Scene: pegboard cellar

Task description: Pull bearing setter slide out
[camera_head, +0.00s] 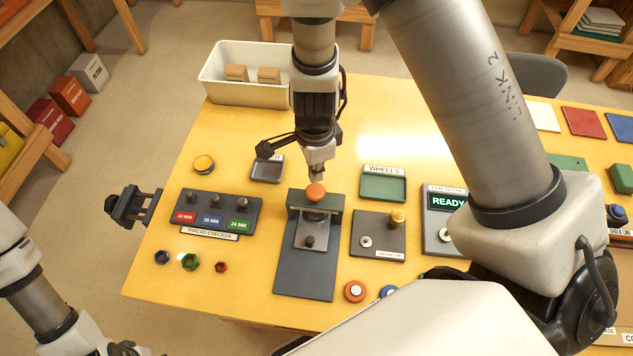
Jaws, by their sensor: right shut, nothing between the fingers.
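The bearing setter appears to be the dark fixture (305,272) with a green bridge (335,203) and an orange knob (316,191) on top. Its slide seems to be the grey plate (311,228) under the bridge, with a small dark knob (310,242) standing on it in front of the bridge. My right gripper (317,176) points down just above and behind the orange knob, shut and empty. I cannot tell whether its tips touch the knob. My left arm shows at the lower left, but its fingers are outside the picture.
A thread checker (216,212) and loose nuts (190,262) lie left. A grey panel with a brass knob (398,216) and a READY tester (450,201) stand right. A dark tray (267,172), a green tray (383,188) and a white bin (222,79) lie behind.

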